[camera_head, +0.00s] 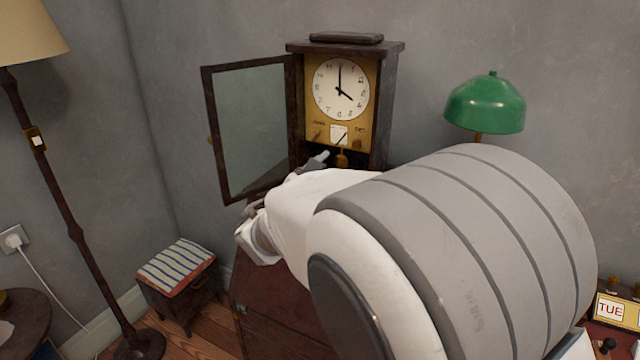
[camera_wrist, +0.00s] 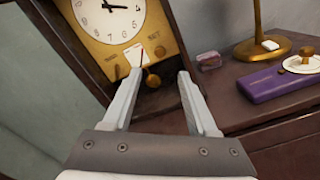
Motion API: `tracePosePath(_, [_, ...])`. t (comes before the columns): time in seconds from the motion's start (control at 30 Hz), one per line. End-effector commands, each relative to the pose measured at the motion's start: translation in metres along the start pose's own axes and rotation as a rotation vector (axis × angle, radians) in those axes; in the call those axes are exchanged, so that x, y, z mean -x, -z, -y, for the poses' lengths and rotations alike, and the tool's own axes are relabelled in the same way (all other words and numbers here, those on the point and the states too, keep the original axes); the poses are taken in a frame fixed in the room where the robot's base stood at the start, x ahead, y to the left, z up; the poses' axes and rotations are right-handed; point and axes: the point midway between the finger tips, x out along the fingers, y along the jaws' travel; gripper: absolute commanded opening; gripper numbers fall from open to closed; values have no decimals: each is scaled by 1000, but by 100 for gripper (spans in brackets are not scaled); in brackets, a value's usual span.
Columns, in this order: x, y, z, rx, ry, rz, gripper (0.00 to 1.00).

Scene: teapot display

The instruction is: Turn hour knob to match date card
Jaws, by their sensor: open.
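The clock (camera_head: 385,120) stands against the wall, its glass door (camera_head: 255,130) swung open to the left. Its round white dial (camera_head: 340,88) has one hand pointing straight up and one toward the 4; the dial also shows in the wrist view (camera_wrist: 105,18). I cannot single out the hour knob. A brass bob (camera_wrist: 153,81) hangs below. My gripper (camera_wrist: 160,78) is open and empty, in front of the lower clock. A TUE card (camera_head: 610,309) sits at lower right.
A green lamp (camera_head: 485,105) stands right of the clock. A purple box (camera_wrist: 275,85) and a small pink item (camera_wrist: 208,60) lie on the dark cabinet top. A floor lamp (camera_head: 65,200) and striped stool (camera_head: 177,265) are at left.

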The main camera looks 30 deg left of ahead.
Motion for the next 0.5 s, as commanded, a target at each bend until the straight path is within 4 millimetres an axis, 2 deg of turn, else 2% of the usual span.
tracePosePath(0.03, [14,0,-1,0,-3,-2,59])
tracePosePath(0.2, [47,0,0,0,-2,-1,59])
tracePosePath(0.33, [62,0,0,-1,0,-1,59])
tracePosePath(0.5, [70,0,0,0,0,-1,59])
